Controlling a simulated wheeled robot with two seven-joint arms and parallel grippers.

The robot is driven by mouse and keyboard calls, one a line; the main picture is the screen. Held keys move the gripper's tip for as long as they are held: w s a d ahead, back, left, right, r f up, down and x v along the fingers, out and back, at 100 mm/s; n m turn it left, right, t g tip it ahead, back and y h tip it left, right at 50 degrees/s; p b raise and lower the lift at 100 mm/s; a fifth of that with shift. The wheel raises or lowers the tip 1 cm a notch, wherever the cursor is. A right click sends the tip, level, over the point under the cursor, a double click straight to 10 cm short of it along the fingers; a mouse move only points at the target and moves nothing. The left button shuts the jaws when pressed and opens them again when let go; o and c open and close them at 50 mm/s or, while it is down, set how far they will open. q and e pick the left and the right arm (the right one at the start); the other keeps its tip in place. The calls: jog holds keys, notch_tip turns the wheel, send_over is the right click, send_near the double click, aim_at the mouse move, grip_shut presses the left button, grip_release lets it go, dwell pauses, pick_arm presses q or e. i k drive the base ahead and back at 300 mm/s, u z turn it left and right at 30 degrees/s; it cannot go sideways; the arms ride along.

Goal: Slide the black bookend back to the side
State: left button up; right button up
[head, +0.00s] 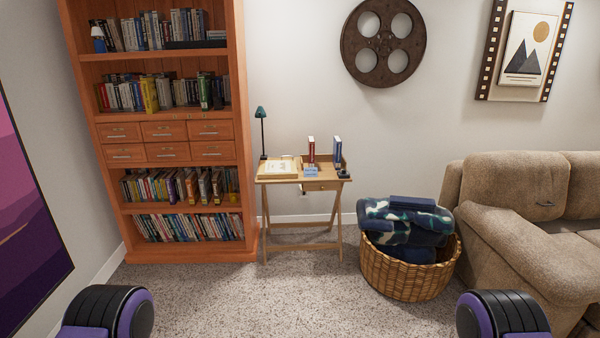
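A small wooden folding desk (322,186) stands against the back wall, right of the bookcase. A small dark object (344,174) sits at its right front corner; it may be the black bookend, but it is too small to tell. A red book (311,149) and a blue book (337,150) stand upright on the desk with a gap between them. A small blue card (310,172) is in front of the red book. Neither gripper shows; only parts of my arms are at the bottom edge.
A dark green lamp (262,120) and an open book (279,168) are on the desk's left. A tall orange bookcase (170,153) stands left, a wicker basket (405,277) of blankets and a sofa (520,215) right. The carpet in front is clear.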

aim_at(219, 98)
jog(key=u, duration=0.1)
jog(key=i, duration=2.45)
jog(key=u, duration=0.55)
